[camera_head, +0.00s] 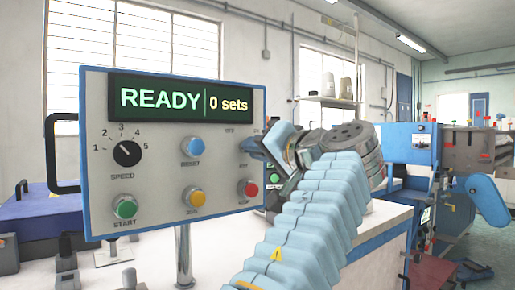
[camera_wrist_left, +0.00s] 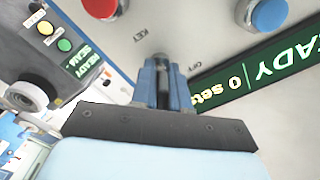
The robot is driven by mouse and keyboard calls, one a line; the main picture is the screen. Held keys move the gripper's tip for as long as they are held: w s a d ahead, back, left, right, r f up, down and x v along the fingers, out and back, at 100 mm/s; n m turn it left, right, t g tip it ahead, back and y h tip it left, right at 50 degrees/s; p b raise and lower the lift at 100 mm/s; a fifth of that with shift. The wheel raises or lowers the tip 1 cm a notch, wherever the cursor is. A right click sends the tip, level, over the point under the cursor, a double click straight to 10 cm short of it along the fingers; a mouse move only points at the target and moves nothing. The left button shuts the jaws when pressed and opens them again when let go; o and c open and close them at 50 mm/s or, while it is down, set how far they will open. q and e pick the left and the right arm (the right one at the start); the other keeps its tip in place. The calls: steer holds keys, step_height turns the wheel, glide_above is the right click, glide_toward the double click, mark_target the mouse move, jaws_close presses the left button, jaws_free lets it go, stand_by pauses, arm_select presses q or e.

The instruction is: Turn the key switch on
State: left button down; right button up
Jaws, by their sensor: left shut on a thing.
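The control panel (camera_head: 170,150) stands upright in the head view, its display (camera_head: 182,102) reading "READY | 0 sets". My left gripper (camera_head: 256,146) is at the panel's right edge, shut on the key switch, which is mostly hidden by the fingers. In the left wrist view, the blue fingers (camera_wrist_left: 163,82) close together against the grey panel face (camera_wrist_left: 165,25), between the printed words "KEY" and "OFF". The key's angle cannot be told. My right gripper is not in view.
A second small display (camera_wrist_left: 82,65) shows in the left wrist view. Blue machinery (camera_head: 410,145) stands behind at right.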

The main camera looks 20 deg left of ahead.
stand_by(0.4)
arm_select(q)
steer(key=c, duration=1.2)
jaws_free()
steer(key=shift+c, duration=0.2)
steer(key=shift+d, duration=0.1)
steer(key=v, duration=1.3)
steer(key=shift+s+d, duration=0.25)
